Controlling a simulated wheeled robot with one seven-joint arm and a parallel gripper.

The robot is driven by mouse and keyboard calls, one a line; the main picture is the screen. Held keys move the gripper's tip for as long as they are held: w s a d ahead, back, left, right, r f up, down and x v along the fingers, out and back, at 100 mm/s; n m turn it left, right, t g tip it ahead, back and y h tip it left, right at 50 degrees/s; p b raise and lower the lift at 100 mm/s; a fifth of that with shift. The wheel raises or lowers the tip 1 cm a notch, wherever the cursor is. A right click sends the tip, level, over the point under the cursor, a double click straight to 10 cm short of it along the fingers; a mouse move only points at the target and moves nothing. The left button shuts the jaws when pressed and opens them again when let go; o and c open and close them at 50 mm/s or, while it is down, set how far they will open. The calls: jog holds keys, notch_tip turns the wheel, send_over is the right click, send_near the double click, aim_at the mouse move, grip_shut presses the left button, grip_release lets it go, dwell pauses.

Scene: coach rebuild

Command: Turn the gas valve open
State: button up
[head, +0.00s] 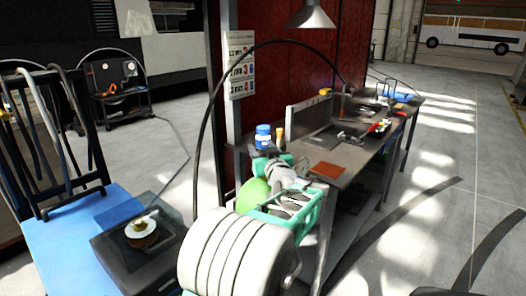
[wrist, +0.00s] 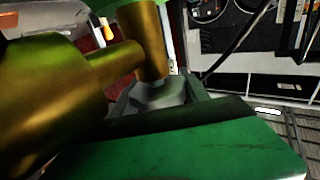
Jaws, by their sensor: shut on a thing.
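The gas valve shows large in the wrist view as a brass body (wrist: 50,95) with a side stub and an upright brass cylinder (wrist: 151,40). My gripper (wrist: 160,92) is at the lower end of that cylinder and is shut on part of the valve. The exact contact is partly hidden. In the head view my gripper (head: 272,168) is at the near end of the workbench, beside a rounded green thing (head: 252,195). The valve cannot be made out clearly there.
The workbench (head: 335,171) carries a blue-capped jar (head: 263,137), a brown-red pad (head: 328,170) and tools. A black hose (head: 203,125) arches overhead. A blue cart (head: 68,240) stands at left. Floor right of the bench is free.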

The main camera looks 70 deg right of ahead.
jog(key=o, duration=1.4)
jog(key=v, duration=0.7)
jog(key=shift+s+a+b, duration=0.15)
jog(key=shift+a+b, duration=0.2)
